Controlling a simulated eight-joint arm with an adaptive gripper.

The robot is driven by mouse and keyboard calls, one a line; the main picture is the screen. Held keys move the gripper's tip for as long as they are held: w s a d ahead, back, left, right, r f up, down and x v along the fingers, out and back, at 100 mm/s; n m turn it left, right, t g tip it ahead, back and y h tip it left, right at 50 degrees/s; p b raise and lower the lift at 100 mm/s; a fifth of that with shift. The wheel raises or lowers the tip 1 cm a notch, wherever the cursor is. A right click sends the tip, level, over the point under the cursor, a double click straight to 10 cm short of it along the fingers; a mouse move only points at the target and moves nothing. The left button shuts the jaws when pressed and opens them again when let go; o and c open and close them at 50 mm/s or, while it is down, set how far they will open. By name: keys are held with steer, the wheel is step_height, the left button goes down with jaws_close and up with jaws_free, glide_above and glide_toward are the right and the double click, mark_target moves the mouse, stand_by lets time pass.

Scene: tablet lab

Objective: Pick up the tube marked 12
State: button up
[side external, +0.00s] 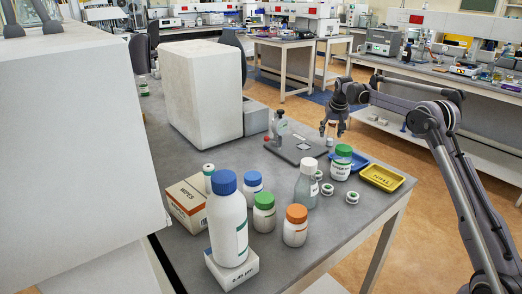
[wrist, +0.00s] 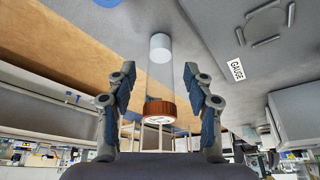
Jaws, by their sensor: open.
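In the wrist view a clear tube with a brown-orange cap (wrist: 160,109) stands between my fingers. The cap's top carries a pale label with a mark too small to read, so I cannot tell whether it is 12. The tube's far end is white (wrist: 160,46). My gripper (wrist: 159,85) is open, one finger on each side of the tube, with a gap visible on both sides. In the side view my gripper (side external: 333,130) hangs over the far right part of the grey table; I cannot make out the tube clearly there.
A dark gauge stand (side external: 296,148) stands left of my gripper. A blue tray (side external: 349,161), a yellow tray (side external: 382,178) and a green-capped jar (side external: 341,163) are nearer the camera. Several bottles and a wipes box (side external: 188,205) fill the near table.

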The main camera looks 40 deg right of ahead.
steer(key=shift+f, duration=0.1)
steer(key=c, duration=1)
steer(key=shift+o, duration=0.2)
steer(key=shift+r, duration=0.2)
